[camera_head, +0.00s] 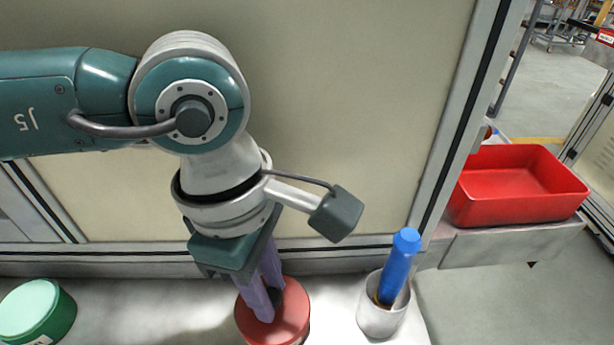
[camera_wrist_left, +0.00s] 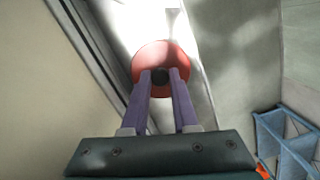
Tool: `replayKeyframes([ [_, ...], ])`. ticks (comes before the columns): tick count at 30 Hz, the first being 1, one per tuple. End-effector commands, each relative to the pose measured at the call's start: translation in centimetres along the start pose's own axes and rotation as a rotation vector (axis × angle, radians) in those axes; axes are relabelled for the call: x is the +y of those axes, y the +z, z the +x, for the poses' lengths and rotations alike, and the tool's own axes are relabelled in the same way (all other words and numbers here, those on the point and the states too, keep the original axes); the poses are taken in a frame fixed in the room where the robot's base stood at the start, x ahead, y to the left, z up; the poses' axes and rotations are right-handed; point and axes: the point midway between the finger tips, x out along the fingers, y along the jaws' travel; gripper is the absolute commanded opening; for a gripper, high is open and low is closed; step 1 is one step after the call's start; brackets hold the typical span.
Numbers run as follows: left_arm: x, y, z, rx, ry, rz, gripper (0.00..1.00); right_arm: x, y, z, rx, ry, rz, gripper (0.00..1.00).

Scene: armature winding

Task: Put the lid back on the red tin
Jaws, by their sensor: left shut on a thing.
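A round red shape (camera_head: 290,318), the red tin or its lid, is at the bottom middle of the head view on the pale bench. My left gripper (camera_head: 270,300) points down at it, with its purple fingers reaching its top. In the left wrist view the red round top (camera_wrist_left: 150,52) shows a dark knob (camera_wrist_left: 160,76) between the fingertips (camera_wrist_left: 161,78). The gripper is shut on this knob. I cannot tell whether the lid is seated on the tin or just above it. My right gripper is not in view.
A green tin (camera_head: 52,318) stands on the bench at the left. A grey cup (camera_head: 384,318) holding a blue tool (camera_head: 398,268) stands close to the right. A red bin (camera_head: 520,185) sits farther right. A cream panel (camera_head: 340,130) stands behind the bench.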

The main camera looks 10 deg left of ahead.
Motion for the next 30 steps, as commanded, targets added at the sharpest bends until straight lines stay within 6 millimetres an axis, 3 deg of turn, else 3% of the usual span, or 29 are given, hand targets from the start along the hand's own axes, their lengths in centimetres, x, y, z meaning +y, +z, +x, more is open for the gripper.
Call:
replayKeyframes([
  [10, 0.0, 0.0, -0.01, 0.0, 0.0, 0.0, 0.0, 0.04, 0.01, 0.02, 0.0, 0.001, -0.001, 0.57],
  [11, 0.0, 0.0, -0.01, 0.0, 0.0, 0.0, 0.3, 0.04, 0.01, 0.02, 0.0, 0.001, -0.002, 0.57],
  [12, 0.0, 0.0, -0.01, 0.0, 0.0, 0.0, 0.34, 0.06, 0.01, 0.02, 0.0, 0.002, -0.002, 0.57],
  [19, 0.0, 0.01, -0.01, 0.0, 0.0, 0.0, 0.6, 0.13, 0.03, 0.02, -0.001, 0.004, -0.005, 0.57],
  [25, 0.0, 0.01, -0.01, 0.0, 0.0, 0.0, 0.63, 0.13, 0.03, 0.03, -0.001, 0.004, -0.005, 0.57],
  [30, 0.0, 0.01, 0.0, 0.0, 0.0, 0.0, 0.82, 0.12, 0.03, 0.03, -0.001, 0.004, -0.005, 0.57],
])
